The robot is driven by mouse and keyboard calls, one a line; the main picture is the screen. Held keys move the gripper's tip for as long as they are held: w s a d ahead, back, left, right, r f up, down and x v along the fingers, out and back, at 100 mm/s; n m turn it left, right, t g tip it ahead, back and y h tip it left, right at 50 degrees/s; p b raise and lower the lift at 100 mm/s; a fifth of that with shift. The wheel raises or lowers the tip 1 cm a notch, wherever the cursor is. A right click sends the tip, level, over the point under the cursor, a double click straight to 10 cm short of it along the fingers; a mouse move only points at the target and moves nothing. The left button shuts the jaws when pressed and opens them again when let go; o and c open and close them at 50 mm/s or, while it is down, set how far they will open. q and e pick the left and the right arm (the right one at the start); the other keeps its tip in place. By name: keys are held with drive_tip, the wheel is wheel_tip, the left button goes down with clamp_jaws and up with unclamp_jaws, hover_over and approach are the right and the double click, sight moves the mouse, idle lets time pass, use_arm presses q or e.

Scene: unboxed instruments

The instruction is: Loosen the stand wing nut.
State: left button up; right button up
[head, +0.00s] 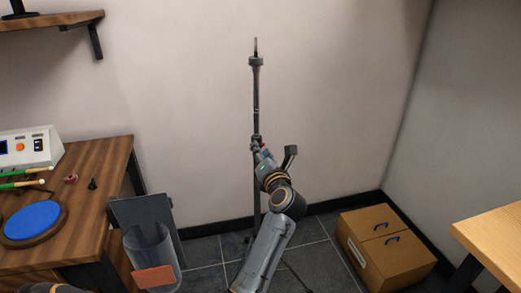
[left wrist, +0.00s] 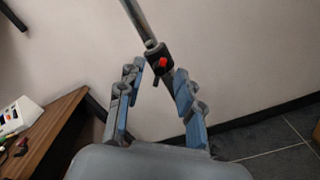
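The black stand (head: 256,95) rises upright against the wall, with a thin rod at its top. Its dark clamp (left wrist: 157,57) joins the tubes and carries a small red part (left wrist: 163,63), which looks like the wing nut. My left gripper (head: 260,152) is at the stand's joint, partly hidden by its own arm. In the left wrist view its two fingers (left wrist: 159,72) are apart, with the red part showing between and just beyond the tips. I see no contact. My right gripper is not in view.
A wooden desk (head: 108,160) at left holds a white device (head: 30,147) and a blue round pad (head: 32,222). A clear bin (head: 150,250) stands beside it. A cardboard box (head: 385,250) is on the floor at right, near a light table (head: 495,235).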

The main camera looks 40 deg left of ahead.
use_arm(q)
drive_tip(key=p+v, duration=0.1)
drive_tip(key=v, duration=0.5)
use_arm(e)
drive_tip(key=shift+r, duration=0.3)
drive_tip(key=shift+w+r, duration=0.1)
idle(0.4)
